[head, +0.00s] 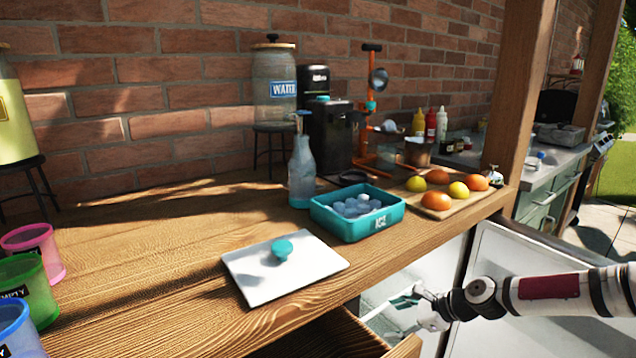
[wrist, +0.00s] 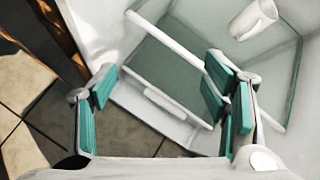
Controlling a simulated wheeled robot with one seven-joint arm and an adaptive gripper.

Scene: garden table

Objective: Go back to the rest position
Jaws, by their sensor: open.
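My gripper (head: 405,302) is at the lower right in the head view, below the front edge of the counter, in front of an open white compartment. In the wrist view, its teal-padded fingers (wrist: 162,88) are spread wide with nothing between them. Behind the right finger, a white bar (wrist: 170,37) crosses the view along a greenish glass shelf (wrist: 185,70). I cannot tell whether the finger touches the bar. A white cup-like object (wrist: 253,19) lies on the glass at the upper right.
On the wooden counter (head: 150,240) are a white lid with a teal knob (head: 300,270), a teal ice bin (head: 365,228), a bottle (head: 301,170) and a board of fruit (head: 450,208). Colored cups stand at the left. A white door panel (head: 550,275) is behind my arm.

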